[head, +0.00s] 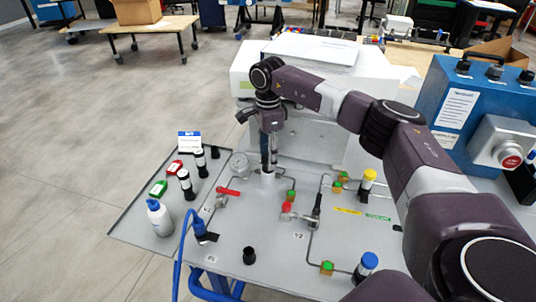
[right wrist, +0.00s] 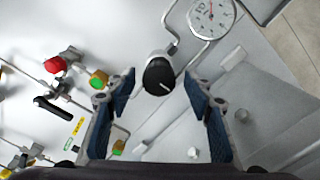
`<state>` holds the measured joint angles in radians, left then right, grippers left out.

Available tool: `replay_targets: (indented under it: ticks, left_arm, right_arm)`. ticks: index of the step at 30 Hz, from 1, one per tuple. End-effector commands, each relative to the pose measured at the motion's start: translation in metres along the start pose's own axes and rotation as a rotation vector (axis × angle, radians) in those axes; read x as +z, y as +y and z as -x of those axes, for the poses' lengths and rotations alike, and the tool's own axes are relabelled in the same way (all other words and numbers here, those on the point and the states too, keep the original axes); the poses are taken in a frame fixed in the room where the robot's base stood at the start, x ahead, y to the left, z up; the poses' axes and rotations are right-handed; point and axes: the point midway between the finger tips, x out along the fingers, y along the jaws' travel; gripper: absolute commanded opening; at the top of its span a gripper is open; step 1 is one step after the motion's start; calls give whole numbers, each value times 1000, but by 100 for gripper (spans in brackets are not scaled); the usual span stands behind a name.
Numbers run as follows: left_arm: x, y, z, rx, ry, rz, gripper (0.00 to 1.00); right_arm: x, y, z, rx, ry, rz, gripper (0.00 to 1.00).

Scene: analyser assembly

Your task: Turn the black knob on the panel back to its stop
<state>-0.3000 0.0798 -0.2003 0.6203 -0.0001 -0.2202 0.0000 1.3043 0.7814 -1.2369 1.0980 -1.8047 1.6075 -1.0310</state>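The black knob (right wrist: 158,76) shows in the right wrist view as a round dark cap with a white mark pointing to the lower right, on a pale collar beside the gauge. My right gripper (right wrist: 160,96) is open, its two blue-padded fingers on either side of the knob in the picture. I cannot tell whether the fingertips reach down to its sides; no contact shows. In the head view my right gripper (head: 268,164) points down over the panel (head: 228,262), and the knob is mostly hidden by it. My left gripper is not in view.
The gauge (right wrist: 211,18) sits close to the knob. Pipes, a red-handled valve (head: 228,191) and a black-handled valve (head: 317,205) surround it. A white bottle (head: 159,218) and several vials stand at left. A blue box (head: 470,112) stands at right.

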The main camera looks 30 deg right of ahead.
Motion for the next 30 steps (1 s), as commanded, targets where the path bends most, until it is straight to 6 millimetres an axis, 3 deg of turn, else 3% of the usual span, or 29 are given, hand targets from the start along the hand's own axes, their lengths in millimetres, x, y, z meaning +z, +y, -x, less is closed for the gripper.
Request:
replay_targets:
  ticks: [8, 21, 30]
  left_arm:
    - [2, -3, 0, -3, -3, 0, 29]
    - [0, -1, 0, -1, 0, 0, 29]
    - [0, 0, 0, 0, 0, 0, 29]
  right_arm:
    - [0, 0, 4, 2, 0, 0, 47]
    - [0, -1, 88, -1, -1, 0, 47]
    - [0, 0, 119, 1, 0, 0, 47]
